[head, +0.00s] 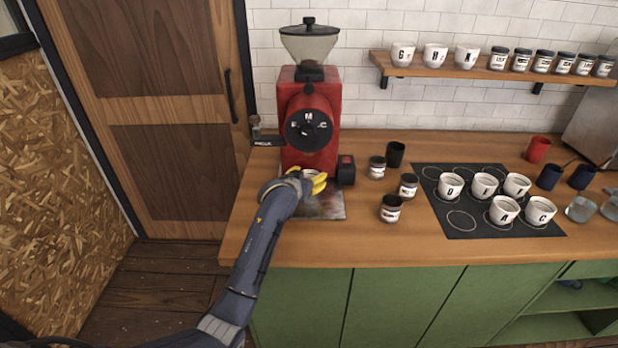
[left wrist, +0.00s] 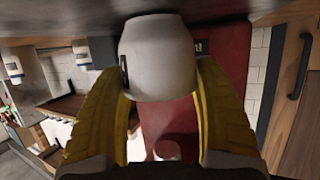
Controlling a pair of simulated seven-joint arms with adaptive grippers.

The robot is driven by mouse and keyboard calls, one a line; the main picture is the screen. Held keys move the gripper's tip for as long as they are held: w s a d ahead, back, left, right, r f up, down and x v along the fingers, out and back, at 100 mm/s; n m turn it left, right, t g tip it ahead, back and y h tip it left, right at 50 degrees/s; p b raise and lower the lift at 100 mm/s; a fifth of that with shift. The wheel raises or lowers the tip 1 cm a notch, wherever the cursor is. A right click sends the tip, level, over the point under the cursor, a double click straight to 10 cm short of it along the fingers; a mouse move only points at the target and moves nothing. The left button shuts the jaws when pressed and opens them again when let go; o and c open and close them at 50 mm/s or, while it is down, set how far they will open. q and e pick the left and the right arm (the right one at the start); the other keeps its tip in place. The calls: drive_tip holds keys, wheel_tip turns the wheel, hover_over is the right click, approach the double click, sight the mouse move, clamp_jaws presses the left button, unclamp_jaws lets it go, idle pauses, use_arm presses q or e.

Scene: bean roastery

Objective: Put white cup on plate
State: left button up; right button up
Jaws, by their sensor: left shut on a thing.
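A white cup (left wrist: 158,60) is held between the yellow fingers of my left gripper (left wrist: 160,110), which is shut on it. A dark mark shows on the cup's side. In the head view my left gripper (head: 312,183) is in front of the red grinder, over a flat metal plate (head: 325,208) on the counter, and only a bit of the cup (head: 311,173) shows. I cannot tell whether the cup touches the plate. Several lettered white cups stand on a black mat with circles (head: 461,221), where some circles are empty. My right gripper is not in view.
The red grinder (head: 297,115) stands just behind my left gripper, with a small black box (head: 346,170) beside it. Several jars (head: 391,208) and a black cup (head: 396,154) stand between plate and mat. A shelf (head: 440,70) holds more cups and jars. The counter front is clear.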

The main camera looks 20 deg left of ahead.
use_arm(q)
drive_tip(key=shift+f, duration=0.1)
drive_tip(key=o, duration=1.3)
drive_tip(key=shift+o, duration=0.2)
drive_tip(key=shift+s, duration=0.1)
drive_tip(key=v, duration=1.2)
